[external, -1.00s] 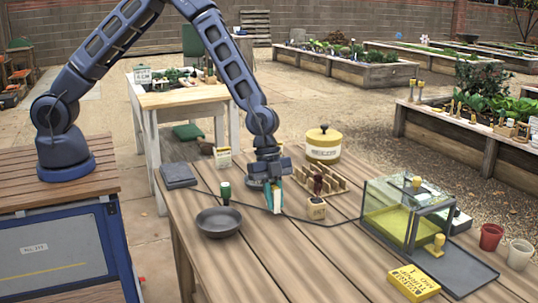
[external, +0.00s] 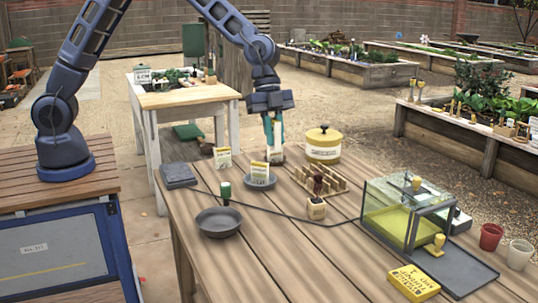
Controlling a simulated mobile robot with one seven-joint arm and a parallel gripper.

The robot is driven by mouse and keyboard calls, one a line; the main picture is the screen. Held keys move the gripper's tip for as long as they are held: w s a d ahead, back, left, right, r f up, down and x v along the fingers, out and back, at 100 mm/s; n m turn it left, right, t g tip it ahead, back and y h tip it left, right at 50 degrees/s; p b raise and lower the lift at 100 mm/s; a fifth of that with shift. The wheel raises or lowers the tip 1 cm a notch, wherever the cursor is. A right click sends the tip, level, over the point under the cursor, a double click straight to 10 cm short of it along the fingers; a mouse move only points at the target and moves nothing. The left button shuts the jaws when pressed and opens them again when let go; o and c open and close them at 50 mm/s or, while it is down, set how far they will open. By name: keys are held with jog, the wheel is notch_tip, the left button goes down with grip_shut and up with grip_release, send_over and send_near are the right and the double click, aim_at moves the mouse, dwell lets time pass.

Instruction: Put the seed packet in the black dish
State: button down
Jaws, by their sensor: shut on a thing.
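My gripper (external: 273,143) is raised over the far part of the table. Its teal fingers are shut on a small pale packet (external: 277,154), whose print is too small to read. The black dish (external: 219,223), round and shallow, sits on the table nearer the camera, to the lower left of my gripper, and looks empty. A similar white and yellow packet (external: 260,172) stands upright at a dark grey round dish (external: 262,184), apparently in it. Another such packet (external: 223,157) stands farther left on the table.
A yellow lidded pot (external: 323,146), a wooden peg rack (external: 320,179), a small labelled block (external: 316,209) and a glass case (external: 408,212) stand to the right. The table's front middle is clear.

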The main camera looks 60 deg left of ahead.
aim_at(217, 214)
dwell(0.3)
jog(key=s+d+f+m+g, duration=0.1)
jog(key=s+f+m, duration=0.15)
jog(key=s, duration=0.35)
jog(key=s+f+m+g+y, duration=0.1)
jog(key=s+f+m, duration=0.15)
jog(key=s, duration=0.25)
jog(key=s+d+f+m+g, duration=0.1)
jog(key=s+f+m, duration=0.1)
jog(key=s+m, duration=0.3)
jog(key=shift+n, duration=0.7)
jog(key=shift+s+a+f, duration=0.1)
jog(key=shift+s+f, duration=0.05)
jog(key=shift+f, duration=2.65)
jog(key=shift+s+f, duration=0.1)
jog(key=shift+f, duration=2.65)
jog(key=c, duration=1.3)
grip_release()
notch_tip(217, 214, up, 7)
